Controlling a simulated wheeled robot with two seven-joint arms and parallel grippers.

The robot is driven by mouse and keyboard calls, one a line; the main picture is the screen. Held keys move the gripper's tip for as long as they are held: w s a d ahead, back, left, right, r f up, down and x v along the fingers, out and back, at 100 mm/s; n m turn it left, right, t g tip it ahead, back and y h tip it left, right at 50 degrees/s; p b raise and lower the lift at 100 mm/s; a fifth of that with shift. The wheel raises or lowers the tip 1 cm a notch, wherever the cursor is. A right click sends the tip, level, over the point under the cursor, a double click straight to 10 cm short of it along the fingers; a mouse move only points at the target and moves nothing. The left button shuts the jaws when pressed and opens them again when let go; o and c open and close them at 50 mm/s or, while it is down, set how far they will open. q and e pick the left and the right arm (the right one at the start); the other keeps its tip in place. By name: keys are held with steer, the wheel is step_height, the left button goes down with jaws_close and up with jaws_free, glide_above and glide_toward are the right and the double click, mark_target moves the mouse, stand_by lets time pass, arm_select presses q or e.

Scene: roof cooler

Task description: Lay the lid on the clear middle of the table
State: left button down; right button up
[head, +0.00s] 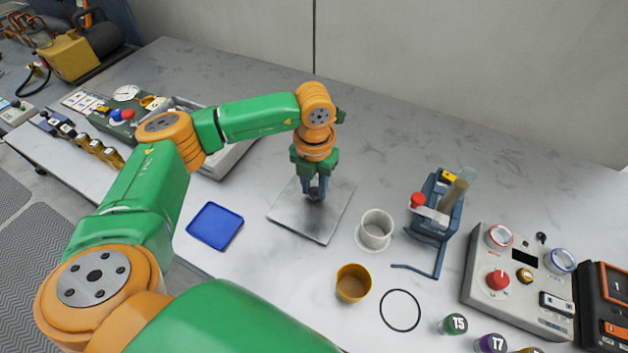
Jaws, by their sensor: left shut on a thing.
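The lid (335,212) is a flat, square, grey metal plate in the middle of the table (455,135). It lies level, close to the table top; I cannot tell whether it touches it. My left gripper (314,193) points straight down at the lid's middle and is shut on it. The fingers hide the part of the lid that they grip. My right gripper is not in view.
A blue tray (215,226) lies left of the lid. A white cup (376,229) stands close on its right, with an orange cup (353,282) and black ring (400,310) nearer me. A grey open box (235,157) stands behind left. The table behind the lid is clear.

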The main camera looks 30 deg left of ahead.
mark_target(314, 191)
arm_select(q)
steer(key=shift+f+b, duration=0.3)
steer(key=shift+b, duration=0.05)
steer(key=c, duration=0.6)
jaws_free()
steer(key=shift+r, duration=0.25)
step_height(314, 191, up, 12)
steer(key=b, duration=0.1)
steer(key=shift+b, duration=0.35)
